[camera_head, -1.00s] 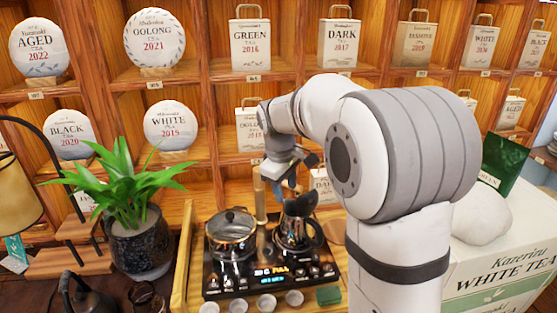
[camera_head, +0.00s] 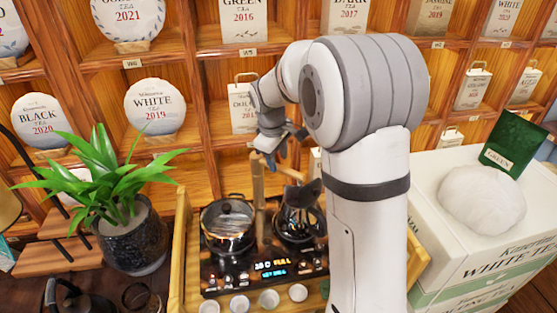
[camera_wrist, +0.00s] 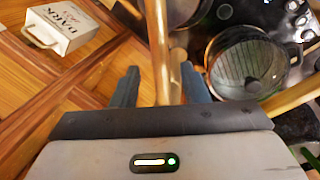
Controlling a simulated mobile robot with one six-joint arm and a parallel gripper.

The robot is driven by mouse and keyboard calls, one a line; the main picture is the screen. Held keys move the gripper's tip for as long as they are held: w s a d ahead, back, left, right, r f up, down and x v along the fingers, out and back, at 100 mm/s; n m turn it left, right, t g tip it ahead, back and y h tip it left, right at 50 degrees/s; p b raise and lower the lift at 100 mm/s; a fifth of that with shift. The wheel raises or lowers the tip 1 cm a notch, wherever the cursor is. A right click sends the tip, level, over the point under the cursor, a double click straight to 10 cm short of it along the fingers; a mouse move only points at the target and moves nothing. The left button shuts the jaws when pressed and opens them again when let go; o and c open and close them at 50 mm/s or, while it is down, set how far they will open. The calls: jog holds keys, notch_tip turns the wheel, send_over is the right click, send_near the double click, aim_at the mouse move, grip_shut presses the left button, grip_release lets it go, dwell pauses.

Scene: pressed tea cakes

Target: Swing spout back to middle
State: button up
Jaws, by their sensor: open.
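The spout (camera_head: 258,185) looks like a slim brass-coloured upright behind the cooker, between the two pots. In the wrist view a brass tube (camera_wrist: 161,65) runs between my fingers. My gripper (camera_head: 275,162) is open beside the top of the upright, with its fingertips pointing down. In the wrist view the open fingers of my gripper (camera_wrist: 160,88) stand on either side of the tube, with visible gaps. I cannot tell which way the spout's outlet points, as my gripper and the right pot crowd it.
A lidded glass pot (camera_head: 228,228) stands left on the black cooker (camera_head: 215,280), and a dark kettle (camera_head: 300,218) stands right. Small cups (camera_head: 240,302) line the front. A potted plant (camera_head: 130,230) is at left, white boxes (camera_head: 440,200) at right. Tea shelves (camera_head: 190,60) rise behind.

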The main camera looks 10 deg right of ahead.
jog(key=shift+w+d+f, duration=0.1)
jog(key=shift+d+f, duration=0.05)
jog(key=shift+f, duration=0.85)
jog(key=shift+c, duration=0.2)
grip_shut()
